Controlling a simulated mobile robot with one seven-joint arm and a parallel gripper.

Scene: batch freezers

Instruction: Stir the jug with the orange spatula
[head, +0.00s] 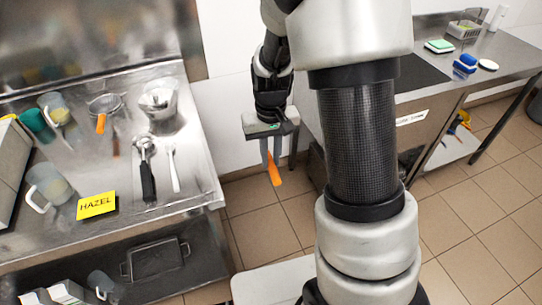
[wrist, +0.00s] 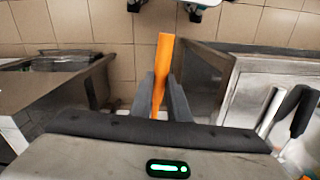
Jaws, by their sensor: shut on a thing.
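My gripper (head: 270,148) hangs over the floor gap to the right of the left counter. It is shut on the orange spatula (head: 274,173); in the wrist view the spatula (wrist: 162,62) sticks out between the two fingers (wrist: 162,98).
A yellow HAZEL card (head: 97,205) lies beside the front jug. A black-handled scoop (head: 147,174), a white utensil (head: 173,168), an orange-handled strainer (head: 104,104) and a clear bowl (head: 158,101) are on the left counter (head: 195,160). Another counter (head: 512,62) stands at right, with tiled floor between.

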